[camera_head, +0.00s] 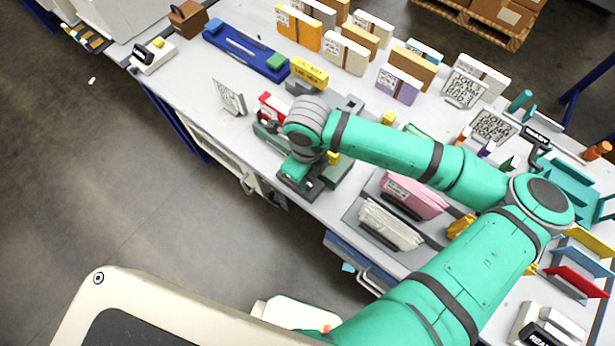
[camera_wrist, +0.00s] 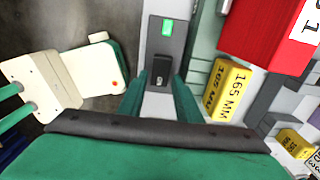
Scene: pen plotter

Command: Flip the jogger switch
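In the wrist view, a small black switch (camera_wrist: 160,71) sits on a grey panel (camera_wrist: 155,105), with a lit green indicator (camera_wrist: 167,27) further up the same panel. My gripper (camera_wrist: 159,88) is open. Its two green fingers are apart, one on each side of the panel in the picture, and nothing shows between them except the panel and switch. I cannot tell whether a finger touches the switch. In the head view, my gripper (camera_head: 300,172) points down at the table's front edge, and my wrist hides much of the machine there.
A yellow block marked 165 MM (camera_wrist: 228,90) and a red block (camera_wrist: 268,35) stand right of the panel in the wrist view. In the head view, pink (camera_head: 414,195) and white paper stacks (camera_head: 388,226) lie to the right. Open floor (camera_head: 130,200) lies in front of the table.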

